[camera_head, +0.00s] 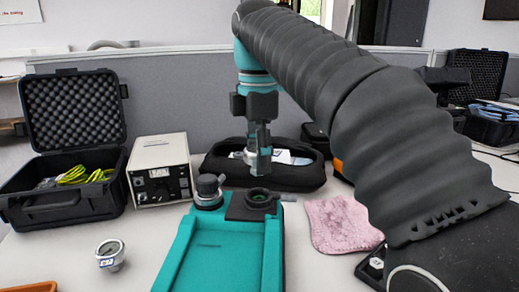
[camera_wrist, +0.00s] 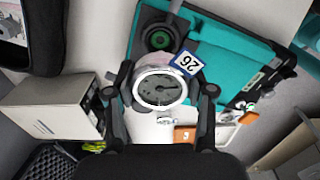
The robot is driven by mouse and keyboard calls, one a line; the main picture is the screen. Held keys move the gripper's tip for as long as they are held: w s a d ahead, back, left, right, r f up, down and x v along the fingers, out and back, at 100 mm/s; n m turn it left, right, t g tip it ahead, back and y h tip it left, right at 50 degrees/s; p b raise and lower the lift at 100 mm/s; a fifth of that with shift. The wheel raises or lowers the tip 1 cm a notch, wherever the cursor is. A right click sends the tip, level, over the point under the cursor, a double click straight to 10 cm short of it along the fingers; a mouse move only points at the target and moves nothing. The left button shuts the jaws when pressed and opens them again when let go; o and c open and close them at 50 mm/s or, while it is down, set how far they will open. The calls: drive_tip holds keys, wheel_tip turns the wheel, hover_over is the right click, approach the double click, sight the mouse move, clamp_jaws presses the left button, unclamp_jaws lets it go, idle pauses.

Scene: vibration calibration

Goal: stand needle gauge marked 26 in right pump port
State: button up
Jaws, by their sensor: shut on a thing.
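In the wrist view my gripper (camera_wrist: 163,95) is shut on the needle gauge marked 26 (camera_wrist: 158,89). The gauge has a round dial with a pale rim and a blue-edged tag reading 26. The turquoise pump (camera_head: 185,250) lies on the table in the head view. Its right port (camera_head: 258,196) is a dark socket with a green ring, and it looks empty; it also shows in the wrist view (camera_wrist: 160,39). In the head view my gripper (camera_head: 260,165) points down above this port, and the gauge is hard to make out there. A dark round fitting (camera_head: 208,188) stands at the pump's left port.
Another tagged gauge (camera_head: 110,256) stands on the table left of the pump. A beige instrument box (camera_head: 160,170) and an open black case (camera_head: 70,195) stand further left. A black pouch (camera_head: 225,172) lies behind the pump, a pink cloth (camera_head: 340,223) to its right.

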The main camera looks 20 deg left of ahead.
sight(259, 198)
drive_tip(key=shift+f+b, duration=1.15)
drive_tip(key=shift+f, duration=1.5)
drive_tip(key=shift+f, duration=0.3)
drive_tip(key=o, duration=1.4)
drive_tip(key=shift+c, duration=0.2)
drive_tip(key=shift+r, duration=3.7)
